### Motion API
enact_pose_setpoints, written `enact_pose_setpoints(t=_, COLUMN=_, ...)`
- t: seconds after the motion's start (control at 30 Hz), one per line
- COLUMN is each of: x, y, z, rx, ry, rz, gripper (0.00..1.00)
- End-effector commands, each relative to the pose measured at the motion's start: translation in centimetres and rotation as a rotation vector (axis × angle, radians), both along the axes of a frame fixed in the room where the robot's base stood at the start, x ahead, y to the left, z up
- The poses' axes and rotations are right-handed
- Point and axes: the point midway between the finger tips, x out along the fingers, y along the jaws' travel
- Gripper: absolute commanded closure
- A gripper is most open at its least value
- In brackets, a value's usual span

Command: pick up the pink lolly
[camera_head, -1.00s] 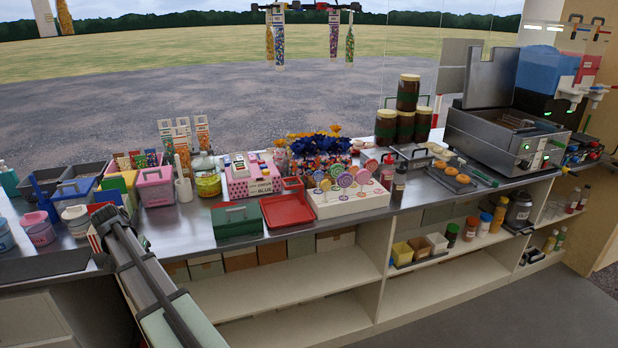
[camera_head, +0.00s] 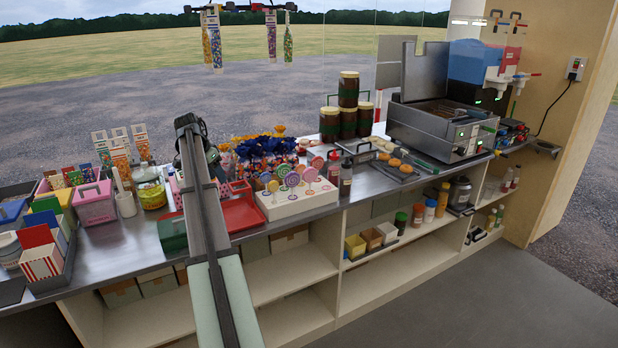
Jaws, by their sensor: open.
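The pink lolly (camera_head: 310,175) stands upright at the front right of a white lolly stand (camera_head: 300,206) on the counter. Purple, green and orange lollies stand close beside it, and other pinkish or red ones stand behind. My gripper (camera_head: 190,128) is at the far end of my arm, left of the stand and apart from it, over the counter. It is open with nothing seen in it; its fingers are hard to make out, partly hidden by my arm.
A red tray (camera_head: 242,214) lies between my arm and the stand. A sauce bottle (camera_head: 346,178) stands just right of the stand. Stacked dark jars (camera_head: 348,122) and a blue flower-like display (camera_head: 262,150) stand behind. A fryer (camera_head: 440,125) is at the right.

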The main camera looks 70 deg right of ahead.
Motion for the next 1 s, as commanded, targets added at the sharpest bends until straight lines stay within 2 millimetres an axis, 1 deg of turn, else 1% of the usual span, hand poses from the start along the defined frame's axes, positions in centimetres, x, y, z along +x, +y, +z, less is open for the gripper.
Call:
enact_pose_setpoints(t=0.03, x=-2.2, y=-2.4, z=1.1, rx=-0.009, ry=-0.002, rz=-0.050, gripper=0.51)
enact_pose_setpoints(t=0.07, x=-3.4, y=-3.4, z=1.6, rx=-0.012, ry=-0.003, rz=-0.077, gripper=0.51)
enact_pose_setpoints(t=0.1, x=-5.0, y=-4.9, z=2.2, rx=-0.017, ry=-0.004, rz=-0.111, gripper=0.51)
enact_pose_setpoints(t=0.17, x=-7.6, y=-6.9, z=3.2, rx=-0.026, ry=-0.006, rz=-0.164, gripper=0.51)
enact_pose_setpoints(t=0.2, x=-9.3, y=-8.2, z=3.9, rx=-0.032, ry=-0.007, rz=-0.200, gripper=0.51)
enact_pose_setpoints(t=0.27, x=-11.9, y=-10.0, z=4.9, rx=-0.041, ry=-0.008, rz=-0.249, gripper=0.51)
enact_pose_setpoints(t=0.3, x=-13.7, y=-11.1, z=5.5, rx=-0.046, ry=-0.008, rz=-0.282, gripper=0.51)
enact_pose_setpoints(t=0.4, x=-17.4, y=-13.2, z=6.8, rx=-0.057, ry=-0.009, rz=-0.352, gripper=0.51)
enact_pose_setpoints(t=0.5, x=-20.4, y=-14.7, z=7.8, rx=-0.066, ry=-0.010, rz=-0.405, gripper=0.51)
enact_pose_setpoints(t=0.63, x=-22.7, y=-15.7, z=8.6, rx=-0.072, ry=-0.010, rz=-0.445, gripper=0.51)
enact_pose_setpoints(t=0.77, x=-23.5, y=-16.0, z=8.6, rx=-0.075, ry=-0.010, rz=-0.458, gripper=0.51)
enact_pose_setpoints(t=0.87, x=-23.7, y=-16.2, z=8.0, rx=-0.074, ry=-0.009, rz=-0.459, gripper=0.51)
enact_pose_setpoints(t=1.0, x=-24.2, y=-16.6, z=6.3, rx=-0.074, ry=-0.009, rz=-0.458, gripper=0.51)
